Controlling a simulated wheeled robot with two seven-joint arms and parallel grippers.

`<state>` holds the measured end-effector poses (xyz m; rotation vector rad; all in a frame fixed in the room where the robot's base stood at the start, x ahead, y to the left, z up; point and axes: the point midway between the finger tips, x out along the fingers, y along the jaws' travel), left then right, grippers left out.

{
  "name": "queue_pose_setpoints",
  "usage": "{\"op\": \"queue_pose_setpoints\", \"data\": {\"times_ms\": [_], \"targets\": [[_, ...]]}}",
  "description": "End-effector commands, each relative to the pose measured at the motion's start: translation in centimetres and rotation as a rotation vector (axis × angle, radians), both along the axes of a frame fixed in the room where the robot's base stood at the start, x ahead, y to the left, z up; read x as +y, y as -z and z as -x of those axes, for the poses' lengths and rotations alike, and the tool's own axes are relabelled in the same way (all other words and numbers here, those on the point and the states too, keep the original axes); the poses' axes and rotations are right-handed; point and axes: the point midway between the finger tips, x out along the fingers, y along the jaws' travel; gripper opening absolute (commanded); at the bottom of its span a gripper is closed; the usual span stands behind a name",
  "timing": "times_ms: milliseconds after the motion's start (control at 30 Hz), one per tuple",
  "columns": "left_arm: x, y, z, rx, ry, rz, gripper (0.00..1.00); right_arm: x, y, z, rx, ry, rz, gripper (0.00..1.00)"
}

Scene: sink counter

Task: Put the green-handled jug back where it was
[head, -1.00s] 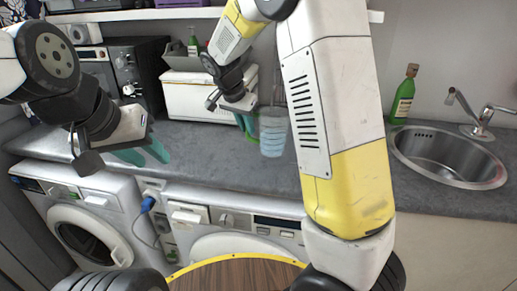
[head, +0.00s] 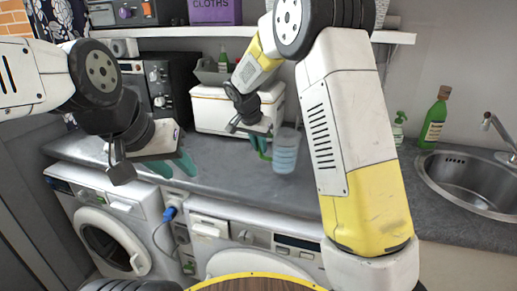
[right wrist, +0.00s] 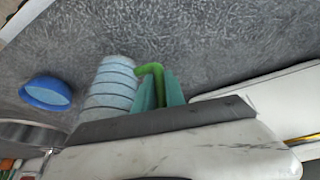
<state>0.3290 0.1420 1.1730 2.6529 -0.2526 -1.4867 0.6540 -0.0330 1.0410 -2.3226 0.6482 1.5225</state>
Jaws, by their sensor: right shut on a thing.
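The jug (head: 285,155) is a clear, banded vessel with bluish contents and a green handle (head: 264,153). It is roughly upright over the middle of the counter. I cannot tell whether its base touches the counter. My right gripper (head: 259,142) is shut on the green handle, at the jug's left side. In the right wrist view the jug (right wrist: 108,88) and handle (right wrist: 152,70) show beside the teal fingers (right wrist: 161,94), partly hidden by my gripper's body. My left gripper (head: 176,166) is open and empty over the counter's front edge, left of the jug.
A white box (head: 225,110) stands behind the jug, a dark microwave (head: 175,88) left of it. A green bottle (head: 434,120) and the sink (head: 470,180) are at right. A blue-rimmed round thing (right wrist: 46,93) lies near the jug. The grey counter (head: 230,180) is clear in front.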

Motion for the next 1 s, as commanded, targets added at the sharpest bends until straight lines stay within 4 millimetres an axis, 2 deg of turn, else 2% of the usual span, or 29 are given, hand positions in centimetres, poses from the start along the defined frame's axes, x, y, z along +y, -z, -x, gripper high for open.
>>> {"op": "queue_pose_setpoints", "data": {"times_ms": [100, 233, 567, 900, 933, 1000], "targets": [[0.0, 0.0, 0.0, 0.0, 0.0, 0.0, 0.36, -0.1, 0.2, -1.8, 0.001, 0.001, 0.0, 0.0], [0.0, 0.0, 0.0, 0.0, 0.0, 0.0, 0.36, -0.1, 0.3, -2.6, 0.0, 0.001, 0.0, 0.0], [0.0, 0.0, 0.0, 0.0, 0.0, 0.0, 0.36, -0.1, 3.7, -2.6, 0.003, 0.0, 0.001, 0.0], [0.0, 0.0, 0.0, 0.0, 0.0, 0.0, 0.36, -0.1, 4.0, -2.6, 0.001, -0.001, 0.0, 0.0], [0.0, 0.0, 0.0, 0.0, 0.0, 0.0, 0.36, -0.1, 4.1, -2.6, 0.001, 0.0, -0.001, 0.17], [0.0, 0.0, 0.0, 0.0, 0.0, 0.0, 0.36, -0.1, 4.0, -2.6, 0.001, 0.0, -0.001, 0.31]]}}
